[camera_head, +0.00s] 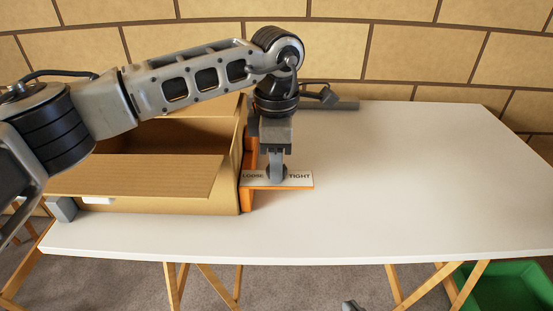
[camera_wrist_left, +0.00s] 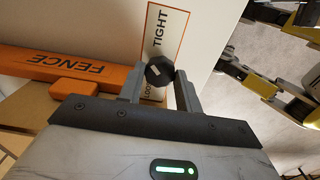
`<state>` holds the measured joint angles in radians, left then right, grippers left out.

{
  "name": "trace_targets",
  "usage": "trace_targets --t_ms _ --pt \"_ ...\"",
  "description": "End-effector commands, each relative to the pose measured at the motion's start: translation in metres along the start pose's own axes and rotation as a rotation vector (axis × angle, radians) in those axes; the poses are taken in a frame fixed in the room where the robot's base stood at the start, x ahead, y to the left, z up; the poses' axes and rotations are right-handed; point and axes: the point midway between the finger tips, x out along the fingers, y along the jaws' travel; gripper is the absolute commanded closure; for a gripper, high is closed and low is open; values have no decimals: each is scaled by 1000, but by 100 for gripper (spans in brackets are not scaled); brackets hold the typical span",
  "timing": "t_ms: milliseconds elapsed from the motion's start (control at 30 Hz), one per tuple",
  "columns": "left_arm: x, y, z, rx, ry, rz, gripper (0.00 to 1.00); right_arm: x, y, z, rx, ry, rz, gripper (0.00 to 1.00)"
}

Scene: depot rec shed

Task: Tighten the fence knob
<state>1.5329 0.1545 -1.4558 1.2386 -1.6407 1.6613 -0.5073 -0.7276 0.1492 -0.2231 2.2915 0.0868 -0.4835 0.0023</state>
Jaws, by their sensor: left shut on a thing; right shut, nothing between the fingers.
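The fence knob (camera_wrist_left: 159,71) is black and faceted, with a pale mark on its face. It sits on a white, orange-edged label plate (camera_head: 304,180) that reads LOOSE at left and TIGHT at right in the head view. My left gripper (camera_head: 277,178) points down over the plate and is shut on the knob, hiding it there. In the left wrist view its fingers (camera_wrist_left: 159,88) stand on both sides of the knob. The orange fence (camera_wrist_left: 60,68) carries the word FENCE. My right gripper (camera_head: 350,305) barely shows at the bottom edge, shut and empty.
An open cardboard box (camera_head: 200,200) stands on the white table (camera_head: 400,180) directly left of the fence. A dark grey bar (camera_head: 340,104) lies at the table's back edge. The table's right half is clear. A green bin (camera_head: 505,290) is on the floor at lower right.

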Motion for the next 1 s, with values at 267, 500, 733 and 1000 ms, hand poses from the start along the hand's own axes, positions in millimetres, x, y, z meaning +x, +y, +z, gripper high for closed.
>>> trace_targets --t_ms 267,500,733,1000 --pt "-2 1 0 2 -2 5 63 0 0 -1 0 1 0 100" --pt "-1 0 0 1 0 3 44 0 0 -1 0 2 0 100" --pt "-9 1 0 0 0 4 44 0 0 -2 0 3 0 100" --pt "-64 0 1 0 -1 6 44 0 0 -7 2 9 1 100"
